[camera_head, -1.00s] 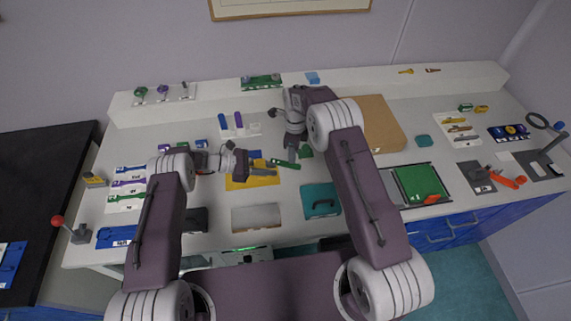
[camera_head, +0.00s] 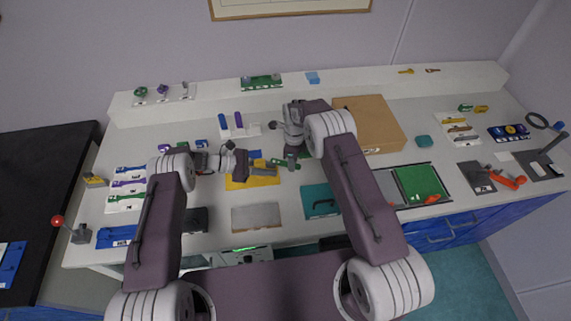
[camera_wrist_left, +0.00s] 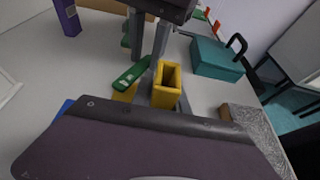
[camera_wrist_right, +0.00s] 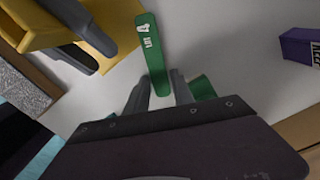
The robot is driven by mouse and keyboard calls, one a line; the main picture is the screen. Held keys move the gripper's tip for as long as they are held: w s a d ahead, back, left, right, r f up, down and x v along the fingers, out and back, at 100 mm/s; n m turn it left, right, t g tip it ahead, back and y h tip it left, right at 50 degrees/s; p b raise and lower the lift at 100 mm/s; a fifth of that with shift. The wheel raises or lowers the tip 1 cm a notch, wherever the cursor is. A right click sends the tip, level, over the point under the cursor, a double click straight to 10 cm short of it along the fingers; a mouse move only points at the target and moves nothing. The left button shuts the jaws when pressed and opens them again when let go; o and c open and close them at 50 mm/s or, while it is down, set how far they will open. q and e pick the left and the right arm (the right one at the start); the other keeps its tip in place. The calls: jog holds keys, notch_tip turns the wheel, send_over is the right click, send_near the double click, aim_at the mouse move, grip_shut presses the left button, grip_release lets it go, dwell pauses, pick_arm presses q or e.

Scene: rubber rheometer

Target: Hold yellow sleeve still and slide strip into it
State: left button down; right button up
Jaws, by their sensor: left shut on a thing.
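My left gripper (camera_head: 258,169) is shut on the yellow sleeve (camera_wrist_left: 166,83), an open-ended rectangular tube, above a yellow mat (camera_head: 252,182). The sleeve also shows at the upper left of the right wrist view (camera_wrist_right: 93,37), with a grey left finger against it. A green strip (camera_wrist_right: 151,50) with a white label lies near the sleeve, outside it. It also shows in the left wrist view (camera_wrist_left: 131,74). Whether the strip touches the table is unclear.
A small green piece (camera_wrist_right: 201,88) is beside the right finger. A teal case (camera_head: 320,201) and a grey plate (camera_head: 256,217) lie toward the front edge. A holder with blue and purple pieces (camera_head: 239,126) stands behind.

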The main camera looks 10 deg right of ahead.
grip_shut()
